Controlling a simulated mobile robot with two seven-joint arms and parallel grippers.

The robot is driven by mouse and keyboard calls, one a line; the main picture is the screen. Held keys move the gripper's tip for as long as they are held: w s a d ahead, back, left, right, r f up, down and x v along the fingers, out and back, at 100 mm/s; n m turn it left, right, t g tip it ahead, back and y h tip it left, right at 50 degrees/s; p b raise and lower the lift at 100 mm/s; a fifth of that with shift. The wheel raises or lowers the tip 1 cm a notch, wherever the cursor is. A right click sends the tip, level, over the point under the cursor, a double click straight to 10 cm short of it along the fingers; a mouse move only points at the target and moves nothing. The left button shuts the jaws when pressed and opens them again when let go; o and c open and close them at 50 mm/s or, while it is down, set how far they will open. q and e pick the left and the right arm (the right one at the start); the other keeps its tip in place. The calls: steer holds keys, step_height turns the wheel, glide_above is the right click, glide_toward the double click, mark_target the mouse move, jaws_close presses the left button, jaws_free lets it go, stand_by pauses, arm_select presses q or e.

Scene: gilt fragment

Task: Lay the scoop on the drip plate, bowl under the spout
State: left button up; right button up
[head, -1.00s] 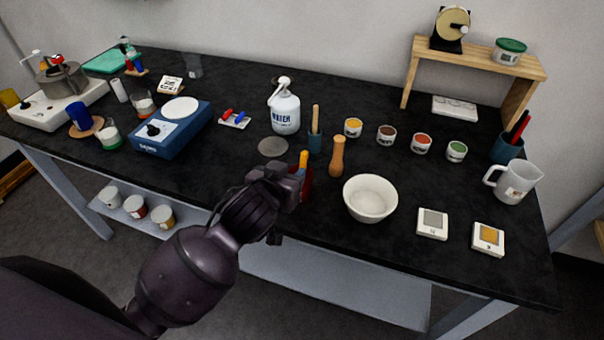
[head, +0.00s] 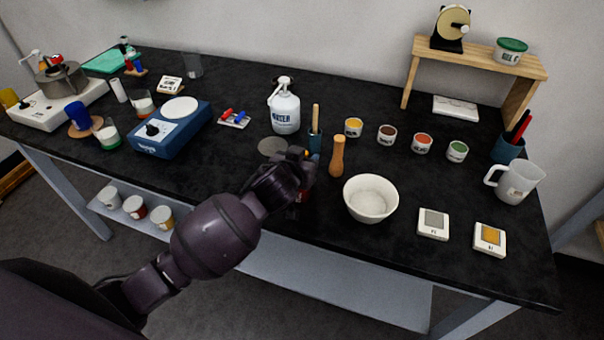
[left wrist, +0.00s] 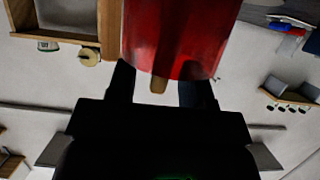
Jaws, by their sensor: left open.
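The drip plate appears to be the grey disc (head: 272,146) lying flat on the bench in front of the white water bottle (head: 285,112), whose spout points left. A red thing (head: 303,196), with an orange-yellow handle tip (head: 306,153) above it, is largely hidden by my left gripper (head: 302,168); I cannot tell for sure that this is the scoop. In the left wrist view the red thing (left wrist: 180,35) is large, and a tan tip (left wrist: 158,85) shows between the spread fingers of my open gripper (left wrist: 158,92). My right gripper is out of view.
A wooden pestle (head: 337,157) stands close right of the gripper, beside a teal holder (head: 315,142). A white bowl (head: 370,200) is further right. Behind are small pots (head: 387,135). A blue scale (head: 172,130) stands left. Bench between scale and gripper is mostly clear.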

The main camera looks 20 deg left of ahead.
arm_select(q)
jaws_close()
stand_by(0.3)
